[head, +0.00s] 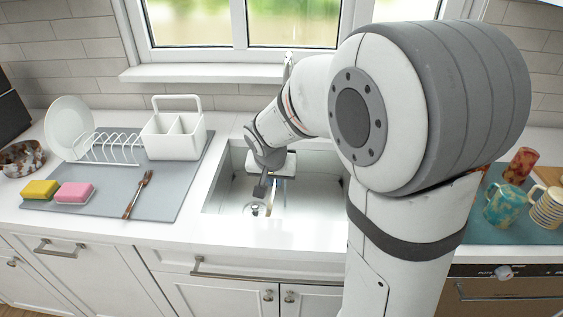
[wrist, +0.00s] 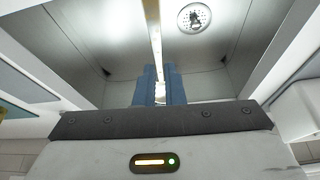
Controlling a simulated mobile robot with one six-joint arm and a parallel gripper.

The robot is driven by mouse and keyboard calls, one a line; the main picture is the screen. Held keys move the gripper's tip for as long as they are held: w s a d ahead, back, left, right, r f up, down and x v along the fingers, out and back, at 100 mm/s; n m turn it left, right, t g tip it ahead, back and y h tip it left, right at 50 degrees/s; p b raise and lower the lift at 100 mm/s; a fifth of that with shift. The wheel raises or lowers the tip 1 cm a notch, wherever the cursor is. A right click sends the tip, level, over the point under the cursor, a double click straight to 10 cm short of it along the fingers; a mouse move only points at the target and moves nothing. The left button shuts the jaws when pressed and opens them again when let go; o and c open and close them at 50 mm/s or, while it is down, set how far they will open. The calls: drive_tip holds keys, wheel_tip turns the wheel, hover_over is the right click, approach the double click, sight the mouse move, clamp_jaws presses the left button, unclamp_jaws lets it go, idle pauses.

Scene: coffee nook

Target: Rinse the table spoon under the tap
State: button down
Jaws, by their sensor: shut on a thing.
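My gripper (head: 262,188) is inside the sink (head: 225,200), pointing down. In the wrist view its two blue-grey fingers (wrist: 154,88) are shut on a thin, pale golden strip (wrist: 155,38), which looks like the table spoon's handle. The strip runs away from the fingers over the sink floor; the bowl end is not clear. In the head view the held thing is mostly hidden by the gripper. The tap (head: 288,66) shows only as a small pale piece behind my arm. No water stream can be made out.
The drain (head: 254,209) lies in the sink floor. Mugs (head: 505,205) stand at the right. My arm hides the sink's right side.

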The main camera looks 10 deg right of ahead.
idle(0.4)
drive_tip(key=s+a+r, duration=0.2)
drive_tip(key=s+r, duration=0.2)
drive_tip(key=shift+s+a, duration=0.2)
drive_tip(key=shift+a, duration=0.05)
idle(0.9)
